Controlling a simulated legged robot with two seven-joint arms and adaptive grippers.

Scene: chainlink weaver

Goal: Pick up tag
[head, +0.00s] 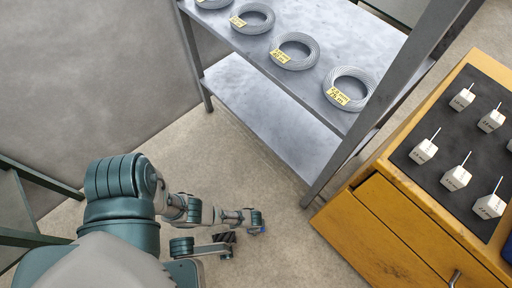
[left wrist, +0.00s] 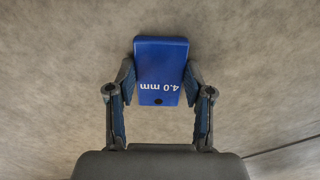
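A blue rectangular tag (left wrist: 160,58) shows in the left wrist view, with white "4.0 mm" lettering upside down and a dark round hole near its lower edge. My left gripper (left wrist: 159,78) has one finger against each side of the tag and is shut on it. Plain concrete floor shows behind the tag. In the head view my left arm reaches over the floor in front of the shelf, and a small blue spot (head: 263,229) shows at its end. My right gripper is not in view.
A grey metal shelf (head: 325,160) holds several wire coils (head: 294,51) with yellow labels. A yellow cabinet (head: 385,225) stands at the right, with white blocks (head: 423,151) with pins on its dark mat (head: 445,125). The floor (head: 290,255) between arm and cabinet is clear.

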